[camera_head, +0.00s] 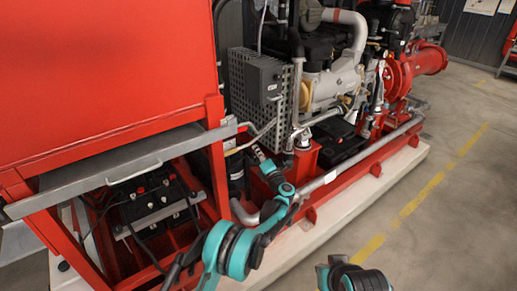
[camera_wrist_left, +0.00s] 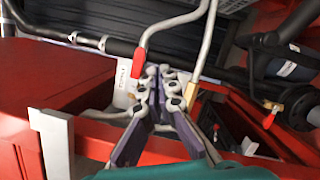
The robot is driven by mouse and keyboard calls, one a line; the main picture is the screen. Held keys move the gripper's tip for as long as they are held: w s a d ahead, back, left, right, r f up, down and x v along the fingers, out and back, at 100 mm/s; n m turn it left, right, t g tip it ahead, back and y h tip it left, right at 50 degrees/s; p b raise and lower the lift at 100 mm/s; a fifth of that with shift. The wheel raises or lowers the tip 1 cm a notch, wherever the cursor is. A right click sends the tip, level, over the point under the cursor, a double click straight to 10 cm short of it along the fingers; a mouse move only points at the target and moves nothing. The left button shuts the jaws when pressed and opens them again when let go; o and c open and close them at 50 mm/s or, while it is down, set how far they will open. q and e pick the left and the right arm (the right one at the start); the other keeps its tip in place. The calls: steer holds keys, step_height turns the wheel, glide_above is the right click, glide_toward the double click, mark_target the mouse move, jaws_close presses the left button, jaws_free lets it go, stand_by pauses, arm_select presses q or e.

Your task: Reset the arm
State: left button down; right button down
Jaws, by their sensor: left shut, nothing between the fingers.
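My left arm (camera_head: 235,252) is teal and dark grey and reaches from the bottom of the head view up to the red pump frame. Its left gripper (camera_head: 258,152) is at the frame's side, below a grey control box, and is small in this view. In the left wrist view the two purple and grey fingers of the left gripper (camera_wrist_left: 159,73) are together with nothing between them. A bent grey pipe with a red lever handle (camera_wrist_left: 139,62) is just beyond the fingertips; I cannot tell whether they touch. Part of my right arm (camera_head: 352,279) shows at the bottom edge; its gripper is out of view.
A large red cabinet (camera_head: 105,75) stands at the left above a battery (camera_head: 150,205). The grey control box (camera_head: 264,78) and engine (camera_head: 335,85) are behind the gripper. Bare floor (camera_head: 455,215) is free at the right.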

arm_select(q)
steer(key=shift+s+d+f, duration=0.2)
steer(key=shift+s, duration=0.2)
steer(key=shift+w, duration=0.1)
